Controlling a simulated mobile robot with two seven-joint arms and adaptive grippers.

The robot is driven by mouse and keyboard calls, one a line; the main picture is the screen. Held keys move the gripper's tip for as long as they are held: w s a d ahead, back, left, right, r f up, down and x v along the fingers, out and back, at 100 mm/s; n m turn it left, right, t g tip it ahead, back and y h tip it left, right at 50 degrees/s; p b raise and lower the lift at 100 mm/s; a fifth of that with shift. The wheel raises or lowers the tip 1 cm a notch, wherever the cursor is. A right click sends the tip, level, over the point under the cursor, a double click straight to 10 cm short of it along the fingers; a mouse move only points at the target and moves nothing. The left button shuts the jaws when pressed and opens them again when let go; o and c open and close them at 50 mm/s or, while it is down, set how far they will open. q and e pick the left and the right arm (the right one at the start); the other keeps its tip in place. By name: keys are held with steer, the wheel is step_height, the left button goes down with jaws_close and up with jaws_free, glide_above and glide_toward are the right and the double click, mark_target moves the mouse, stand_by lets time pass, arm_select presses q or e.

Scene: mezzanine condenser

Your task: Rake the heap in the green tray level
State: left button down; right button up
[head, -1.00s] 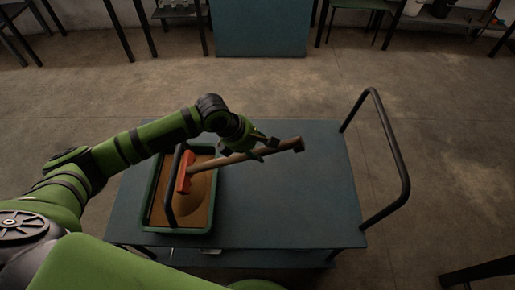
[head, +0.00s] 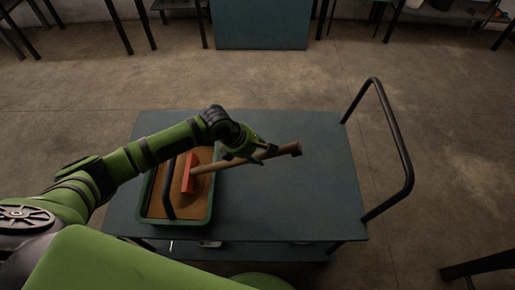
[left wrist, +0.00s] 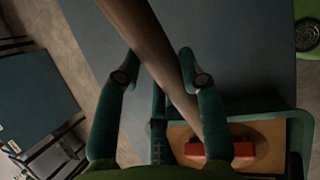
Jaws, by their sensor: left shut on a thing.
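The green tray (head: 178,223) sits on the left part of a blue-grey trolley top, with brown material (head: 156,205) in it. A low mound (head: 203,186) shows beside the rake head. The rake has a brown wooden handle (head: 278,155) and a red head (head: 189,174), which is over the material inside the tray; I cannot tell how deep it touches. My left gripper (head: 257,150) is shut on the handle, right of the tray. In the left wrist view the handle (left wrist: 150,40) passes between the fingers (left wrist: 162,75), and the red head (left wrist: 238,150) is partly hidden.
A dark curved bar (head: 168,190) crosses the tray in the head view, left of the rake head. The trolley top (head: 290,205) is clear on the right, with a tall dark handle (head: 402,150) at its right end. A blue cabinet (head: 262,25) stands beyond on the floor.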

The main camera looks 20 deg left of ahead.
arm_select(q)
steer(key=shift+f, duration=0.25)
stand_by(0.3)
steer(key=shift+s+a+r+p, duration=0.1)
steer(key=shift+s+a+p, duration=0.05)
steer(key=shift+a+p, duration=0.4)
steer(key=shift+s+a+p, duration=0.25)
steer(key=shift+a+p, duration=0.2)
steer(key=shift+a, duration=0.4)
steer(key=shift+s+a+p, duration=0.25)
steer(key=shift+a+p, duration=0.2)
steer(key=shift+a, duration=0.4)
steer(key=shift+s+a+p, duration=0.25)
steer(key=shift+a+p, duration=0.1)
steer(key=shift+a, duration=0.5)
steer(key=shift+s+a+p, duration=0.25)
steer(key=shift+a+p, duration=0.05)
steer(key=shift+a, duration=0.6)
steer(key=shift+s+a+p, duration=0.25)
steer(key=shift+a+p, duration=0.1)
steer(key=shift+a, duration=0.5)
steer(key=shift+d, duration=0.15)
